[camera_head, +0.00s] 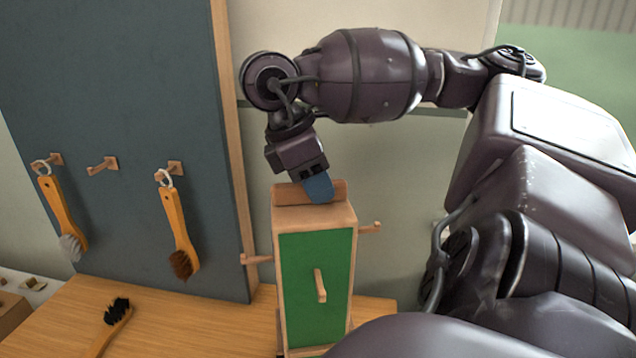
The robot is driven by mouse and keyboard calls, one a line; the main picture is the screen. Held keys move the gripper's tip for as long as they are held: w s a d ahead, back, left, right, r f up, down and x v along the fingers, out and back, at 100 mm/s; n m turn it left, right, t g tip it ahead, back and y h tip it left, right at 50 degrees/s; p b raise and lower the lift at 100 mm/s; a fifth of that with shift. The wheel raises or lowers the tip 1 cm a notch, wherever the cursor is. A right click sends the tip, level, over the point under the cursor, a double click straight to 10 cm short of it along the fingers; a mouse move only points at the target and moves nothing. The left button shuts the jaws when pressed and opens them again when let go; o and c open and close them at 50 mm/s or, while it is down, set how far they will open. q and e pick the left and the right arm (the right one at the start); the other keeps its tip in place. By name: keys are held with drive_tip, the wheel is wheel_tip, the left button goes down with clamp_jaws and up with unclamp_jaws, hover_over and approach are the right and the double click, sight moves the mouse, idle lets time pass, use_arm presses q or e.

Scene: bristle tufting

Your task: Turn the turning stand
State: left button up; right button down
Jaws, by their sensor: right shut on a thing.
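The turning stand (314,285) is an upright wooden box with a green front panel, standing on the wooden table. Pegs stick out from its left side, right side and front. A wooden bar handle (285,195) sits on its top. My right gripper (318,188) reaches down from above and is shut on this handle, with a blue fingertip on the near side. The far finger is hidden. The stand's pegs that show carry nothing. My left gripper is not in view.
A dark blue-grey board (130,130) at the left has several pegs, with two wooden brushes (62,215) (178,230) hanging and one peg (103,166) bare. A black-bristled brush (112,322) lies on the table (190,310). My right arm fills the right side.

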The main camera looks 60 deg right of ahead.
idle(0.4)
drive_tip(key=c, duration=1.2)
unclamp_jaws()
drive_tip(key=shift+c, duration=0.2)
drive_tip(key=shift+o, duration=1.4)
drive_tip(key=shift+r, duration=0.1)
